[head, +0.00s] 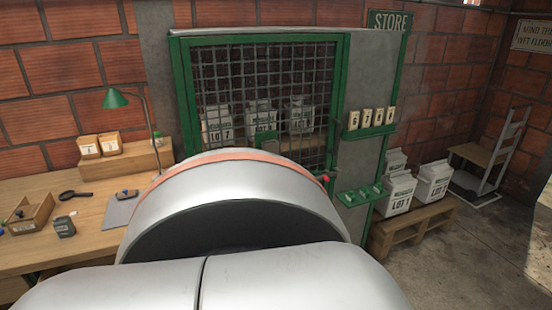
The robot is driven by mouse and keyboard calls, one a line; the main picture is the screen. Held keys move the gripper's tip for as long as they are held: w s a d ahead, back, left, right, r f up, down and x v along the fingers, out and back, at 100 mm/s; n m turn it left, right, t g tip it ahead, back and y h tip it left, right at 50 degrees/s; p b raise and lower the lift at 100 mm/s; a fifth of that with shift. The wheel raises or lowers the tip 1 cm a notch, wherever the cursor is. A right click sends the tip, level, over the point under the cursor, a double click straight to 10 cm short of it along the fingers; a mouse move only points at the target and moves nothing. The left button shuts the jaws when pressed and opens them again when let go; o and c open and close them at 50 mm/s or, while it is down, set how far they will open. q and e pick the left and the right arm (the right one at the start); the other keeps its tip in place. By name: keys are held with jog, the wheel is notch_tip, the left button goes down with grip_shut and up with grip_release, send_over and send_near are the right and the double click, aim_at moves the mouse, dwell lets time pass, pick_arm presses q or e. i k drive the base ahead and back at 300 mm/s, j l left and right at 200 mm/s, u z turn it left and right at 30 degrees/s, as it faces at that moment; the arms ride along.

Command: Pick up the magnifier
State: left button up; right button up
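A small dark object with a rounded end and a short handle, which looks like the magnifier (75,194), lies flat on the wooden desk (85,250) at the left. It is between the small open wooden box and the grey mat. Nothing touches it. A large pale link of my own arm fills the lower middle of the view and covers part of the desk's right side. Neither of my grippers shows, so I cannot see their state or where they are relative to the magnifier.
An open wooden box (42,211), a small dark grey block (64,227) and a grey mat (120,210) lie around it. A green lamp (116,99) and a wooden riser (125,160) stand behind. A green mesh cage (265,90) and sacks (433,182) are further right.

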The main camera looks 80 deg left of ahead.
aim_at(68, 195)
jog(key=i+u, duration=0.15)
jog(key=u, duration=0.25)
jog(key=i+l+u, duration=0.1)
jog(key=u, duration=0.3)
jog(key=i+l+u, duration=0.1)
jog(key=u, duration=0.3)
jog(key=i+l, duration=0.05)
jog(key=i, duration=0.05)
